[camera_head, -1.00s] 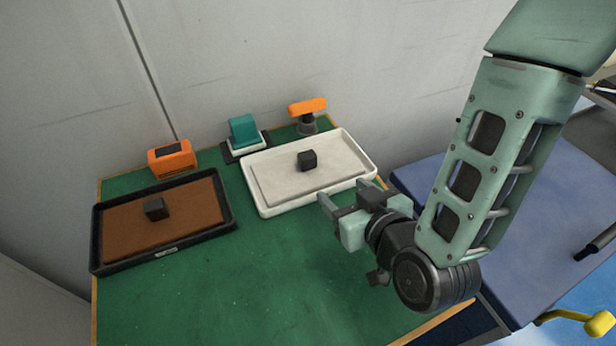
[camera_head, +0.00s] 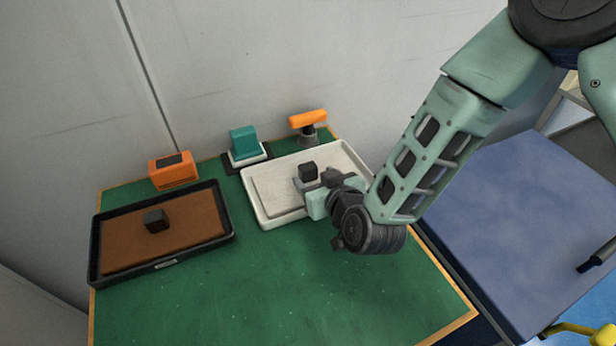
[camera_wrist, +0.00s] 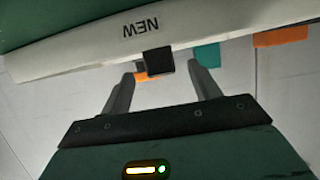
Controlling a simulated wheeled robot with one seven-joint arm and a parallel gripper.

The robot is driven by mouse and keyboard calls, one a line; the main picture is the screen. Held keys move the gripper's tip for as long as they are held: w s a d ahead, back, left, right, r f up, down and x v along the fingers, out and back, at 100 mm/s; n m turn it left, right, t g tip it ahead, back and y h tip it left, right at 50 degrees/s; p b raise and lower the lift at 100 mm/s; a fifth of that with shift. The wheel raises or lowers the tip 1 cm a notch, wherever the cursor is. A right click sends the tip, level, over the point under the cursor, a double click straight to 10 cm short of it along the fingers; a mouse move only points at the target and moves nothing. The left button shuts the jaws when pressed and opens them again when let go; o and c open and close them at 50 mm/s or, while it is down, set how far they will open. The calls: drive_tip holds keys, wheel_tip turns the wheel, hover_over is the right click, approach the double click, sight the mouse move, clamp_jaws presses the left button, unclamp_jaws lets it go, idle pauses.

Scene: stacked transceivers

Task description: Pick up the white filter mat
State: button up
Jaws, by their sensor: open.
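The white filter mat (camera_head: 274,193) lies flat in a white tray (camera_head: 263,223) at the back right of the green table. A black block (camera_head: 308,169) stands on the mat. My gripper (camera_head: 315,183) is over the right part of the tray, close to the black block, and hides part of the mat. In the wrist view my gripper (camera_wrist: 163,78) is open, with the black block (camera_wrist: 159,61) showing between its fingertips. I cannot tell whether they touch it. The tray (camera_wrist: 75,51) shows a "NEW" label there.
A black tray (camera_head: 222,232) with a brown mat (camera_head: 190,231) and another black block (camera_head: 155,219) is at left. An orange box (camera_head: 172,172), a teal block (camera_head: 244,141) and an orange-topped item (camera_head: 307,119) stand along the back wall. The front of the green table (camera_head: 250,300) is clear.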

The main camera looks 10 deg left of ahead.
sight(308, 175)
drive_tip(key=shift+x, duration=1.25)
drive_tip(key=c, duration=1.1)
